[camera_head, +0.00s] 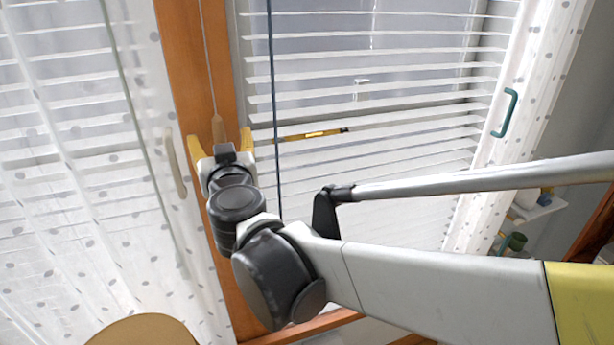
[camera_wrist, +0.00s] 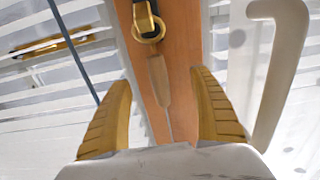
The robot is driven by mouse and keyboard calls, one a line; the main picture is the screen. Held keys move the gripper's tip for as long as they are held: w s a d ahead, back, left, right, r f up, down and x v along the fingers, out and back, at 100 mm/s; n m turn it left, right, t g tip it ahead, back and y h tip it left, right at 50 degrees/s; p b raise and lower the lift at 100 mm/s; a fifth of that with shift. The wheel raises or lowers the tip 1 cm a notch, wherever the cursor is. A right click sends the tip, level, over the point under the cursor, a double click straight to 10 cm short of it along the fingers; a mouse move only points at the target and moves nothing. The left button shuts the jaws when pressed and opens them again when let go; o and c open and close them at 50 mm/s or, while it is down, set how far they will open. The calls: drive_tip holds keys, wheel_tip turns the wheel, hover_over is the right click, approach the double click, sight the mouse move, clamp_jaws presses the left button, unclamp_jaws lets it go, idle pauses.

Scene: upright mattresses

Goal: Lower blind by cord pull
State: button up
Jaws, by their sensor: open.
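The white slatted blind (camera_head: 400,105) hangs over the window right of an orange-brown wooden post. A thin cord (camera_head: 208,60) runs down the post and ends in a tapered wooden pull (camera_head: 217,128). In the wrist view the pull (camera_wrist: 158,80) appears between the fingers, with its cord (camera_wrist: 169,125) leading toward the bottom of the picture. My gripper (camera_head: 220,140) is open, one yellow finger on each side of the pull. It also shows in the wrist view (camera_wrist: 160,105). Neither finger visibly touches the pull; I cannot tell its depth between them.
A pale handle (camera_head: 175,163) is left of my gripper. A dark hanging line (camera_head: 273,90) and a yellow bar (camera_head: 312,134) are right. Dotted curtains (camera_head: 60,200) flank the window; a teal handle (camera_head: 505,112) is far right.

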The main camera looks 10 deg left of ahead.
drive_tip(key=v, duration=0.6)
drive_tip(key=shift+p, duration=0.35)
